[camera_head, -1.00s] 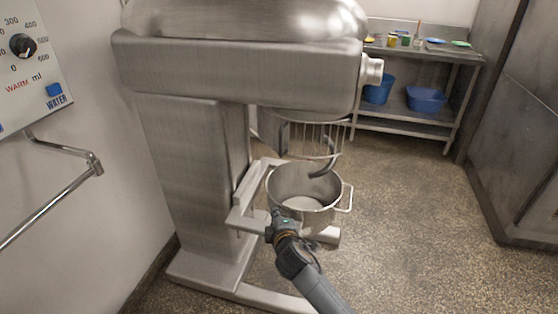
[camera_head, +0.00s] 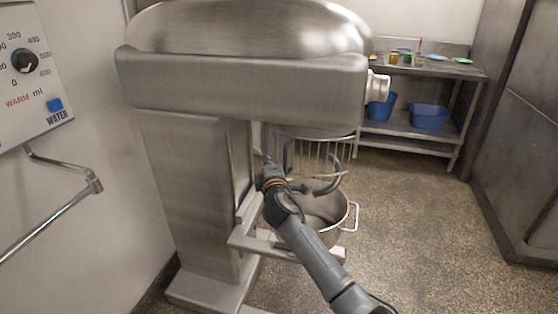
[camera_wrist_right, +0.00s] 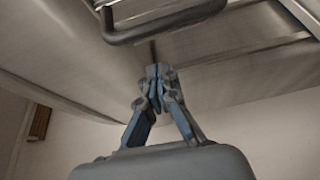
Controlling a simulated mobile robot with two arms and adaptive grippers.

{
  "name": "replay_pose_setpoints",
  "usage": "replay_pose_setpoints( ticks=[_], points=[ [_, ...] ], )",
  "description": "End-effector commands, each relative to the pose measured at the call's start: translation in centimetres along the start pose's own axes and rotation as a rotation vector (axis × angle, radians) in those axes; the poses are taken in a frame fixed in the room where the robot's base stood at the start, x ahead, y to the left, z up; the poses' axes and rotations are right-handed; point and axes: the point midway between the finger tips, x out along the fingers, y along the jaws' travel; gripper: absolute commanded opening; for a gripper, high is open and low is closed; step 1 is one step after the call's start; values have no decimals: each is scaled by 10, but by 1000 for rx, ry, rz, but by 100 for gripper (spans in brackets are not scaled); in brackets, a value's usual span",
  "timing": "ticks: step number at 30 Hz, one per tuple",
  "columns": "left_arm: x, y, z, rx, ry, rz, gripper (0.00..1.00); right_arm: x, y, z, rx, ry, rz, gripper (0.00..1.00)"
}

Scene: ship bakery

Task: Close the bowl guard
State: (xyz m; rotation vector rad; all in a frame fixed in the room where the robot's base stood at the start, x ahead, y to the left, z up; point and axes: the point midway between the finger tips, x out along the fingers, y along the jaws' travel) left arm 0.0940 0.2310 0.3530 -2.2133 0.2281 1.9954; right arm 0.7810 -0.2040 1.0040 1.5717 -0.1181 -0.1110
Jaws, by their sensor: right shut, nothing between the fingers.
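The bowl guard (camera_head: 337,152) is a cage of thin metal wires hanging under the mixer head (camera_head: 240,85). The dough hook (camera_head: 326,186) curves down by it into the steel bowl (camera_head: 345,226). My right gripper (camera_head: 266,163) is shut and empty, raised between the mixer column and the left side of the guard. In the right wrist view the closed fingertips (camera_wrist_right: 157,75) point up at the mixer's underside. A dark curved bar (camera_wrist_right: 165,25) crosses above them, apart from them. My left gripper is not in view.
The bowl sits low in a support frame (camera_head: 265,246) joined to the column (camera_head: 190,190). A wall panel with a dial (camera_head: 25,61) and a towel-rail-like bar (camera_head: 50,212) are at left. A shelf with blue tubs (camera_head: 428,117) stands behind. The floor at right is clear.

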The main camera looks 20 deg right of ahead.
Motion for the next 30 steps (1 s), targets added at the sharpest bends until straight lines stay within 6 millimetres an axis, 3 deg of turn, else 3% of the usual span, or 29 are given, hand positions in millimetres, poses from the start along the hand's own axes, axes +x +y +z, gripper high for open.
replay_pose_setpoints(
  ticks=[1,6,22,30],
  points=[
    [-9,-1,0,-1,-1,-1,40,-4,1,12,-5,-5,-5,0],
    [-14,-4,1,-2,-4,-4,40,-10,0,27,-2,-4,-5,0],
    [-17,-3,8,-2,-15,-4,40,-13,-1,34,-3,2,-4,0],
    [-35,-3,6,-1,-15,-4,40,-25,2,51,-6,74,-6,0]
  ],
)
